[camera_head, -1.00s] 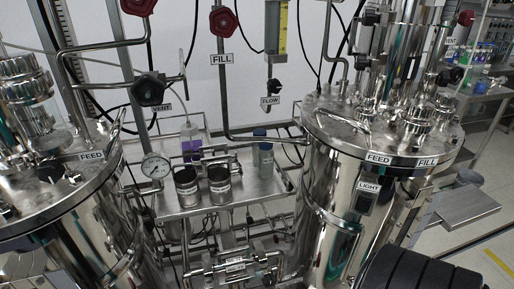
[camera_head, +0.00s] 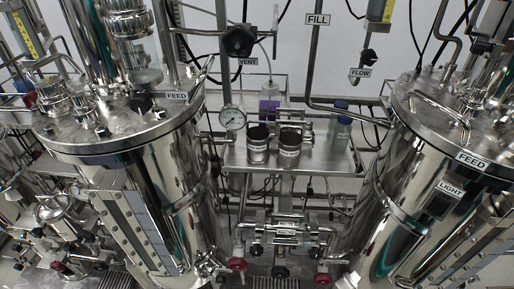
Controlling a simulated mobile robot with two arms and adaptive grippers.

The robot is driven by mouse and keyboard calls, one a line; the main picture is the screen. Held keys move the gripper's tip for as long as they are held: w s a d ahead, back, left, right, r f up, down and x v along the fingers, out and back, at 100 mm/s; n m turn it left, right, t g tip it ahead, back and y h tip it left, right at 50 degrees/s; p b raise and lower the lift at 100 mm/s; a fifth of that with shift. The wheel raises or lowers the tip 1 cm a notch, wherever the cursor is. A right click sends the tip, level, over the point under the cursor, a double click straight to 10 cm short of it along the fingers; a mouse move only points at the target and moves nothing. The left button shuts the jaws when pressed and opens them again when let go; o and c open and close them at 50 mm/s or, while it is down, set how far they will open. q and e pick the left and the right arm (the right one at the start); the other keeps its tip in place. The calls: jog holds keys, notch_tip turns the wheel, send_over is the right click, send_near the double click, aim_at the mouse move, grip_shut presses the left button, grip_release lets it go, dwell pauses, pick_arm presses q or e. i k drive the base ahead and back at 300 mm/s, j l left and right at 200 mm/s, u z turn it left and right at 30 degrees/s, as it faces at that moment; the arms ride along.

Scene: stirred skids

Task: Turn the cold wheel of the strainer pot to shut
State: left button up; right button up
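I cannot make out a label reading cold, and I cannot tell which fitting is the strainer pot. Low in the middle is a horizontal pipe assembly (camera_head: 285,228) with a small unreadable label. Below it are a red wheel (camera_head: 237,264), a second red wheel (camera_head: 322,278) near the bottom edge and a black knob (camera_head: 280,271) between them. At the lower left, a small round metal fitting (camera_head: 58,208) stands among pipes, with another red wheel (camera_head: 57,267) below it. I cannot tell whether any wheel is open or shut. Neither of my grippers is in view.
A large steel vessel (camera_head: 170,165) fills the left, and another (camera_head: 400,205) the right. Between them a metal shelf (camera_head: 330,160) holds two steel cups (camera_head: 258,145) (camera_head: 290,147) and bottles (camera_head: 341,127). A pressure gauge (camera_head: 232,118) stands at its left.

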aim_at(82, 235)
jog(key=u, duration=1.6)
